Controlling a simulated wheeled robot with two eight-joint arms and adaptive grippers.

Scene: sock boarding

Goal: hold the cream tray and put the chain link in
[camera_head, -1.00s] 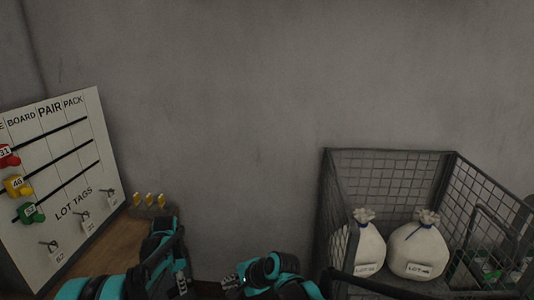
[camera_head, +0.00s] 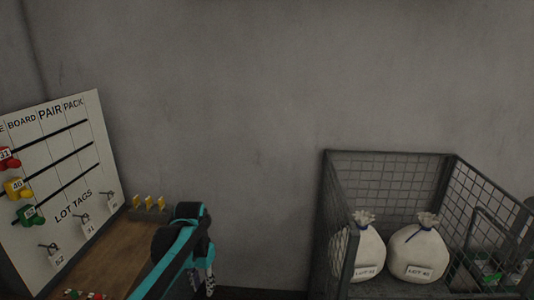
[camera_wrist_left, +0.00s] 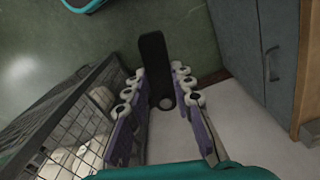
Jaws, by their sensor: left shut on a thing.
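My left arm (camera_head: 183,250) comes up from the bottom of the head view at the right end of the wooden table and bends downward; its fingertips are hard to make out there. In the left wrist view, my left gripper (camera_wrist_left: 160,72) is shut on a dark, elongated piece (camera_wrist_left: 153,58), which sticks out past the fingers. A pale round spot shows near its lower end. I cannot tell whether this is the chain link. I cannot pick out the cream tray in any view. My right gripper is not in view.
The wooden table (camera_head: 118,250) carries a white lot-tag board (camera_head: 62,180), yellow pieces (camera_head: 148,202) and small red and green items. A wire basket (camera_head: 385,166) with two tied sacks (camera_head: 418,252) stands right. A grey cabinet (camera_wrist_left: 252,45) shows in the wrist view.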

